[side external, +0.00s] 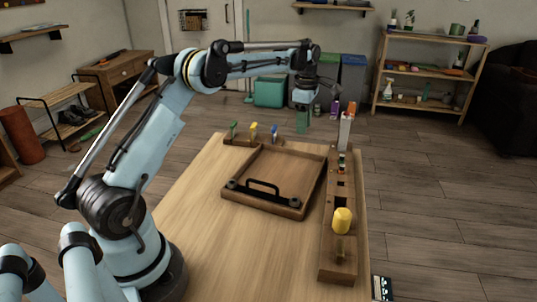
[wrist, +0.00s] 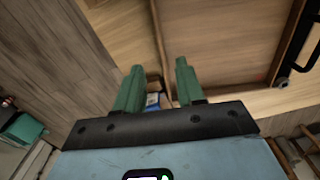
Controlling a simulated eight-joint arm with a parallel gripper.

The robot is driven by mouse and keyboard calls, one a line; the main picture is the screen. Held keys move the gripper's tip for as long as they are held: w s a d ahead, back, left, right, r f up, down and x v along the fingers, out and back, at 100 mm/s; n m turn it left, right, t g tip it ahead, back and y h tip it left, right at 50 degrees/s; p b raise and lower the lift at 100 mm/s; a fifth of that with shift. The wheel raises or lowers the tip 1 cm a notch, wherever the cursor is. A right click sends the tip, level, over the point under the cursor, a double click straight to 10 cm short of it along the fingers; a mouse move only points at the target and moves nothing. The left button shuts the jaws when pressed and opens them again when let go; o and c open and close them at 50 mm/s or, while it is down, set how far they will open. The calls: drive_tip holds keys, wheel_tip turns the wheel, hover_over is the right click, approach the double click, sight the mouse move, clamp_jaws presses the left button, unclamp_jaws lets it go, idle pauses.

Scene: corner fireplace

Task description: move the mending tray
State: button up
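The mending tray (side external: 285,168) is a flat, square wooden tray lying on the table, with a black bar handle (side external: 263,185) on its near side. It looks empty. In the wrist view the tray (wrist: 220,45) fills the upper right, with part of the handle (wrist: 307,45) at the right edge. My gripper (side external: 302,125) hangs above the far end of the table, beyond the tray and apart from it. In the wrist view its two green fingers (wrist: 156,72) are spread, and nothing is gripped between them.
A slotted wooden rail (side external: 337,262) runs along the table's right side, holding a yellow-topped item (side external: 342,220) and several others. Small coloured items, including a yellow one (side external: 253,131), stand on a strip behind the tray. The table (side external: 205,235) is clear in front and left.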

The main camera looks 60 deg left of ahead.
wheel_tip(320, 180, down, 9)
drive_tip(key=shift+f, duration=0.1)
idle(0.3)
drive_tip(key=shift+c, duration=0.3)
clamp_jaws()
idle(1.2)
